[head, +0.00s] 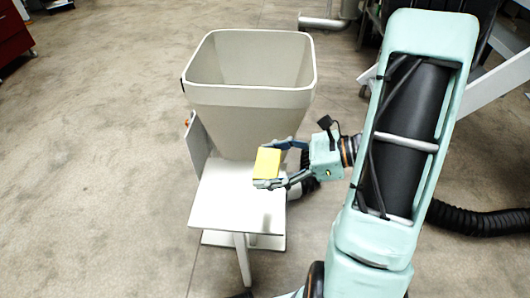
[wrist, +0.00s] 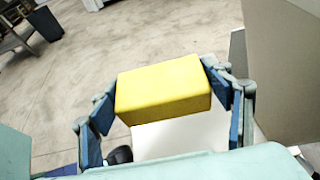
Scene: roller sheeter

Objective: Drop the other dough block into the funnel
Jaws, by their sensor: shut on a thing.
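The yellow dough block (head: 266,162) is held between the fingers of my gripper (head: 272,165), which is shut on it. It also shows large in the wrist view (wrist: 163,88), with a blue-padded finger at each side. The block is in front of the funnel (head: 249,97) and lower than its rim, above the pale flat shelf. The funnel is a wide grey square hopper, open at the top. Its visible inner walls are bare; its bottom is hidden. No second dough block shows in either view.
The pale shelf (head: 222,208) on a stand juts out below the funnel. My arm fills the right of the head view. A black ribbed hose (head: 480,219) lies on the floor at right. A red cabinet (head: 12,35) stands far left. The floor at left is clear.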

